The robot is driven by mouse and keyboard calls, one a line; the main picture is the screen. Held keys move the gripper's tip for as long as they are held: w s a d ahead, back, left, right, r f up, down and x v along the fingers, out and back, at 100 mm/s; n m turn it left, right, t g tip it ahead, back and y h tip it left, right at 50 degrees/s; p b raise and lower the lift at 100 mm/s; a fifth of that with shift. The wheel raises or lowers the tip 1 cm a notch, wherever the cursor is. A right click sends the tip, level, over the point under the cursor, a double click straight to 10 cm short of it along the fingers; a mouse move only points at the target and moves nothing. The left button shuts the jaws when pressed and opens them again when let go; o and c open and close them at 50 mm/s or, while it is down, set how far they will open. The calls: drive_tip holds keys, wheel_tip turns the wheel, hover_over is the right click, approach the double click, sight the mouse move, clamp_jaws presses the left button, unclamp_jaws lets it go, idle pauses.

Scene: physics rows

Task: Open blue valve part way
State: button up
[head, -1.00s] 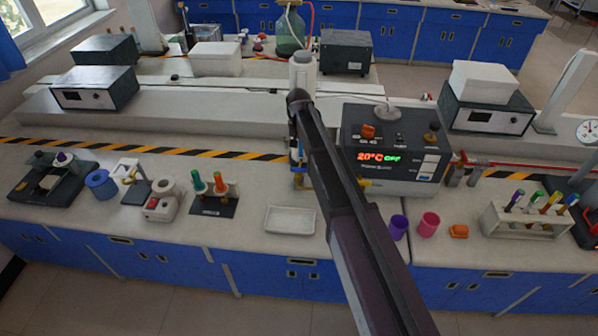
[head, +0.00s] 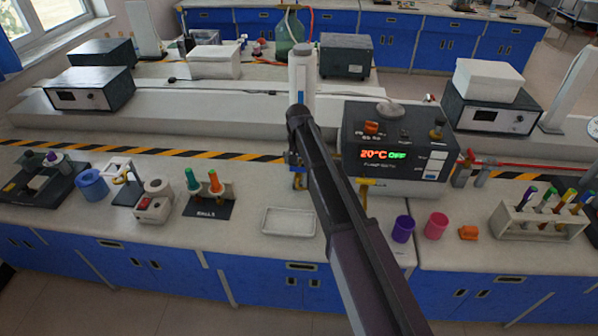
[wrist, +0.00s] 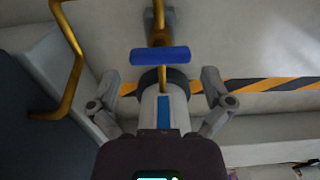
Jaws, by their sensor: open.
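The blue valve handle (wrist: 160,55) is a short blue bar, lying crosswise on a brass pipe in the wrist view. My gripper (wrist: 158,86) is open, with its two grey fingers spread wide to the left and right. The handle shows between and slightly beyond the fingers, and nothing is held. I cannot tell the exact depth gap. In the head view, my dark arm hides most of the valve; a small blue part (head: 292,158) shows beside the arm, above a bit of brass pipe. My gripper's fingers cannot be made out there.
A dark heater box (head: 397,145) reading 20°C OFF stands right of the arm. A bent brass tube (wrist: 70,65) runs left of my gripper in the wrist view. A white tray (head: 289,222), purple cup (head: 403,229) and pink cup (head: 436,226) stand on the front bench.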

sight(298, 171)
drive_tip(key=shift+f+b, duration=0.8)
drive_tip(key=shift+f, duration=0.3)
